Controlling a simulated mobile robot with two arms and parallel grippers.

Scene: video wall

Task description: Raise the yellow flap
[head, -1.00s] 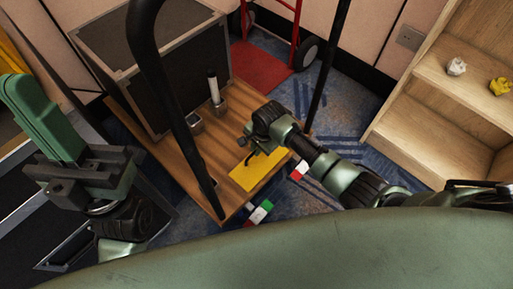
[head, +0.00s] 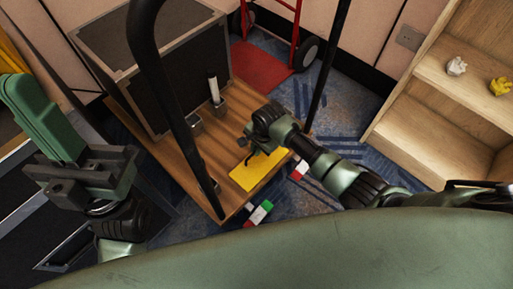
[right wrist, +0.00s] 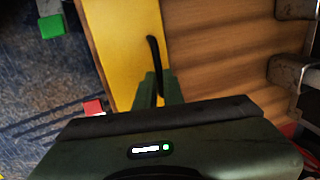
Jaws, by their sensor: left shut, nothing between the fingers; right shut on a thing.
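The yellow flap (head: 257,172) lies flat, as far as I can tell, in the near right part of the cart's wooden deck. It also shows in the right wrist view (right wrist: 118,45), with a thin black curved handle (right wrist: 153,52) along its edge. My right gripper (head: 253,150) is over the flap. In the right wrist view its green fingers (right wrist: 160,90) are shut on the black handle, partly hidden by the gripper body. My left gripper (head: 32,108) is shut and empty, raised at the left, far from the flap.
The wooden cart deck (head: 165,160) carries a large black case (head: 150,60) and small metal holders, one with a white cylinder (head: 213,88). A black cart rail (head: 165,90) rises between my arms. A wooden shelf (head: 425,145) stands right. A red hand truck (head: 265,65) is behind.

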